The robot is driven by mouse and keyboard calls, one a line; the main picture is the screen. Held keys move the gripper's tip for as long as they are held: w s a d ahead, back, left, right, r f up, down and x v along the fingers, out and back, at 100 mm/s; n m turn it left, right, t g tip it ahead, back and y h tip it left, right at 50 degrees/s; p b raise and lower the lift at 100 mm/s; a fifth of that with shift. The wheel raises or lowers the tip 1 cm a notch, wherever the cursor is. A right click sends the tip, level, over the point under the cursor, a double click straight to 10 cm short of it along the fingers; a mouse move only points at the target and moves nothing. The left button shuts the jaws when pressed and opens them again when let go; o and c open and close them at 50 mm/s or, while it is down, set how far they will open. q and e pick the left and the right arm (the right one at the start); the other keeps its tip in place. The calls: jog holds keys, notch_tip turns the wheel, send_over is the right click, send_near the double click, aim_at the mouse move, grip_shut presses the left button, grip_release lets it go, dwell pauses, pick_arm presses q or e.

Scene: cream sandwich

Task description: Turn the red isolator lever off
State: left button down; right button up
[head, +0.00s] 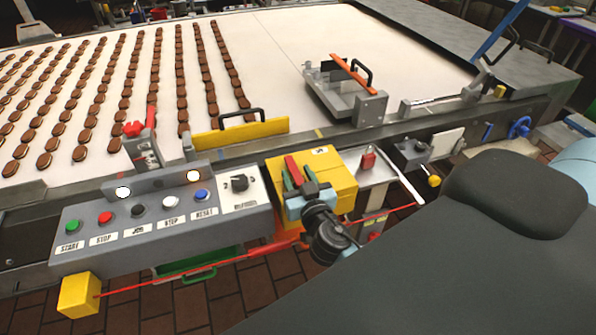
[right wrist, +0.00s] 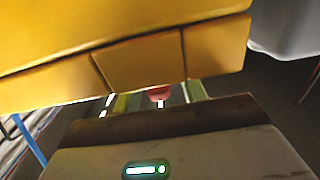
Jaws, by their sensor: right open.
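The yellow isolator box (head: 343,180) is mounted on the front of the machine, right of the grey control panel. Its red lever (head: 291,166) shows on the box's face, partly hidden by my gripper. My right gripper (head: 299,179), with green fingers, is open in front of the box, right at the lever. In the right wrist view the yellow box (right wrist: 140,70) fills the top, and the red lever's end (right wrist: 159,92) shows between the open fingers (right wrist: 158,100). Whether the fingers touch the lever cannot be told. My left gripper is not in view.
The control panel (head: 165,240) with several buttons stands left of the box. A red rope (head: 200,272) runs below it from a yellow block (head: 79,296). A small red switch (head: 368,160) is to the right. The belt (head: 280,60) behind carries rows of brown biscuits.

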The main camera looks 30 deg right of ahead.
jog(key=shift+x, duration=1.05)
jog(key=shift+c, duration=0.4)
grip_shut()
